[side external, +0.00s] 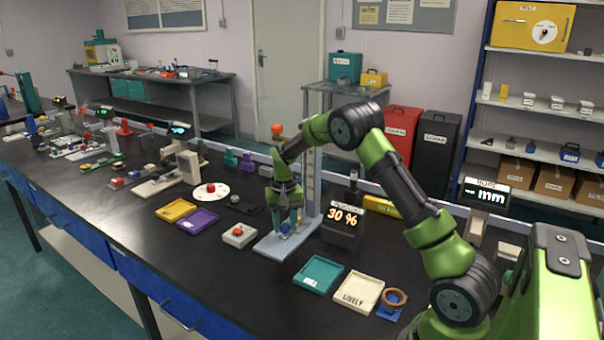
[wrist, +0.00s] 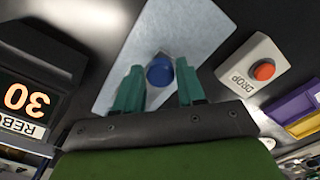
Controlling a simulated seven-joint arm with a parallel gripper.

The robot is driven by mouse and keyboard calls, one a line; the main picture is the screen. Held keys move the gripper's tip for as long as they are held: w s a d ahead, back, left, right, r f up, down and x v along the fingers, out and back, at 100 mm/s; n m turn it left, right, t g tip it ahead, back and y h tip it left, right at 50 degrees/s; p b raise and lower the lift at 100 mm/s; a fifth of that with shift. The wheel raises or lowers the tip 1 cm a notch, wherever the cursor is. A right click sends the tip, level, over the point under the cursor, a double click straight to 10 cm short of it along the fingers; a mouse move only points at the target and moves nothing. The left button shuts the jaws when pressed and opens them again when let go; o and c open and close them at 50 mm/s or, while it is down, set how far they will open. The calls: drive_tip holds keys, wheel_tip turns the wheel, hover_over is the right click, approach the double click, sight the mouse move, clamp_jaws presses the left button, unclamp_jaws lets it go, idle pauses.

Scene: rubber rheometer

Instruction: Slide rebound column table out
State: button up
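The rebound column's pale blue-grey base plate (side external: 272,246) lies on the black bench, with a tall grey upright (side external: 310,185) behind my gripper. In the wrist view the plate (wrist: 185,30) lies beneath my fingers. A round blue knob-like part (wrist: 159,70) stands over the plate; a little blue shows low between the fingers in the side view (side external: 285,228). My gripper (side external: 288,222), with teal fingers, points down over the plate. In the wrist view my gripper (wrist: 160,72) is open, one finger on each side of the blue part, with narrow gaps. I cannot tell how far above it the fingertips are.
A display (side external: 345,218) reading 30 % stands right of the column. A DROP box (side external: 240,235) with a red button sits to the left. A teal tray (side external: 318,274), a cream LIVELY tray (side external: 359,292) and a ring (side external: 393,298) lie in front. An orange-red ball (side external: 277,129) is beside the column top.

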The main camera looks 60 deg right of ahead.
clamp_jaws()
drive_tip(key=a, duration=1.1)
drive_tip(key=shift+a, duration=0.35)
drive_tip(key=shift+o, duration=1.8)
unclamp_jaws()
drive_tip(key=shift+o, duration=0.4)
drive_tip(key=shift+d, duration=0.1)
drive_tip(key=shift+r, duration=0.1)
wheel_tip(320, 180, up, 17)
